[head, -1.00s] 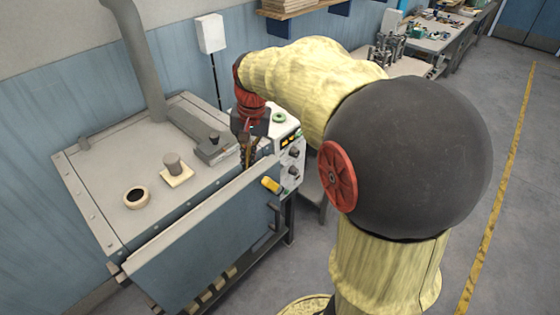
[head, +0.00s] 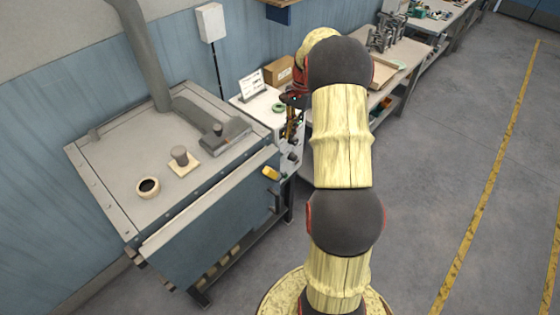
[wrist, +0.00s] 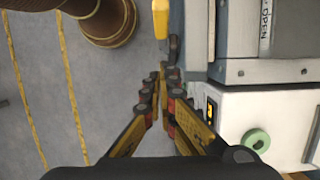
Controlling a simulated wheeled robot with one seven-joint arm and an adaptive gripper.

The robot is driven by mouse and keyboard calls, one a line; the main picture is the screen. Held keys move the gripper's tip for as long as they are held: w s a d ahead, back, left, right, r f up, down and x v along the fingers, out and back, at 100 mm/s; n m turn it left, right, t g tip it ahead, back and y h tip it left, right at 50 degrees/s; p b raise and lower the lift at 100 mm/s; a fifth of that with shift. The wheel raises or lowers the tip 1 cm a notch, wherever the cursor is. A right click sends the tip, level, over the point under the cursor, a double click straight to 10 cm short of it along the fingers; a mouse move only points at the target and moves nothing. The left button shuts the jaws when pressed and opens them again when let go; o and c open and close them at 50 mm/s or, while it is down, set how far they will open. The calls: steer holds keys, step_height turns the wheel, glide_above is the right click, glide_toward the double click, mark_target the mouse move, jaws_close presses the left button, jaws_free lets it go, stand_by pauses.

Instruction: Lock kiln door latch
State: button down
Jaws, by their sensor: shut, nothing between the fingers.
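The kiln (head: 190,235) is a grey-blue box at the left of the head view, and its front door looks closed. A handle with a yellow grip (head: 271,173), which looks like the latch, sticks out near the door's right edge. It also shows at the top of the wrist view (wrist: 160,18). My gripper (head: 288,138) hangs beside the kiln's right side, in front of the control box and apart from the yellow handle. In the wrist view its fingertips (wrist: 163,72) are together and empty, a little below the handle. The latch's catch is not clear.
The white control box (head: 262,105) with knobs stands right of the kiln, with a green ring (head: 278,107) on top. A workbench (head: 400,60) runs along the wall behind. A pipe (head: 140,50) rises from the kiln top. The floor at right is clear.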

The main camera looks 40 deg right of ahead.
mark_target(271, 173)
steer(key=shift+f, duration=0.1)
steer(key=shift+a+r+p+x, duration=0.1)
steer(key=shift+a+p+x, duration=0.35)
steer(key=shift+x, duration=1.65)
steer(key=shift+a+r+p+x, duration=0.15)
steer(key=shift+a+p+x, duration=0.3)
steer(key=shift+x, duration=1.65)
steer(key=shift+a+r+p+x, duration=0.1)
steer(key=shift+a+p+x, duration=0.35)
steer(key=shift+x, duration=1.65)
steer(key=shift+s+a, duration=0.1)
steer(key=shift+a, duration=0.1)
steer(key=shift+a+h+b, duration=0.35)
steer(key=shift+h, duration=0.05)
